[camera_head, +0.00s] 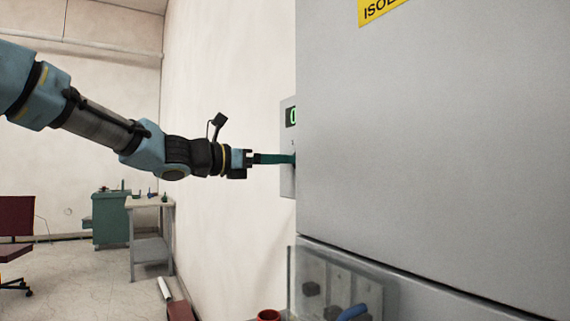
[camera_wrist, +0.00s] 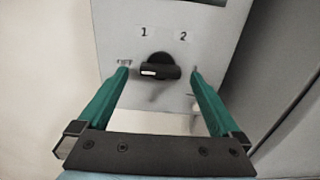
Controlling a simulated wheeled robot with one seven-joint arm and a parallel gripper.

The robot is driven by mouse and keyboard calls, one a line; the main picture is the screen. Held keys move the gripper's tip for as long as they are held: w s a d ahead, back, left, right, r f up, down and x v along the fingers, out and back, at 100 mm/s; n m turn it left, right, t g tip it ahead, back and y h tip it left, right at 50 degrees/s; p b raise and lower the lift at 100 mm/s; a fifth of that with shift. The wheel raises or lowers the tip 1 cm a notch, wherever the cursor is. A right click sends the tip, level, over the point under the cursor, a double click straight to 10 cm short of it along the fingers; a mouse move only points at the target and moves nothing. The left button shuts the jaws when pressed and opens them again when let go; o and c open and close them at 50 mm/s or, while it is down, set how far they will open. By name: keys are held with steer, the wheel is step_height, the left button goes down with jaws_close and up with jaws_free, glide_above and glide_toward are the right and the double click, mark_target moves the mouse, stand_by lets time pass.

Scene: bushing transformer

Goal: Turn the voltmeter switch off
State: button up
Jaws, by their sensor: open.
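The voltmeter panel (camera_head: 287,180) is a light grey box on the wall, partly hidden behind the big grey cabinet in the head view. It has a green-lit display (camera_head: 291,116). In the wrist view, the black rotary switch (camera_wrist: 157,67) sits on the panel (camera_wrist: 205,20) below the labels 1 and 2. Its handle lies nearly level, with a white mark at its left end. My gripper (camera_wrist: 160,70) is open, its two green fingers on either side of the switch with gaps to it. My gripper (camera_head: 290,159) also reaches the panel in the head view; its fingertips are partly hidden.
The large grey cabinet (camera_head: 430,140) stands close on the right of the panel. A clear cover (camera_head: 340,285) over switches is at its lower front. A workbench (camera_head: 150,205) and a dark red chair (camera_head: 16,220) are far left. The floor at left is open.

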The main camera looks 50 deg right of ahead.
steer(key=b+v, duration=0.1)
steer(key=v, duration=0.7)
steer(key=shift+a+b, duration=0.35)
steer(key=shift+b, duration=0.05)
steer(key=shift+w, duration=0.15)
steer(key=w+a+f+m+t+y, duration=0.25)
steer(key=a+f, duration=0.35)
steer(key=f, duration=0.3)
steer(key=w+a+f+m+t+y, duration=0.2)
steer(key=w+a+f+y, duration=0.15)
steer(key=a+f, duration=0.45)
steer(key=w+a+f+m+t+y, duration=0.25)
steer(key=w+a+f, duration=0.2)
steer(key=f, duration=0.65)
steer(key=s+a+f+m+y, duration=0.1)
steer(key=a+f, duration=0.3)
steer(key=a, duration=0.7)
steer(key=a+f+m+y, duration=0.4)
steer(key=a, duration=0.6)
steer(key=s+a+f+m+t+y, duration=0.1)
steer(key=a+f+m+y, duration=0.2)
steer(key=a, duration=0.8)
steer(key=shift+s+a+f, duration=0.35)
steer(key=shift+f, duration=0.05)
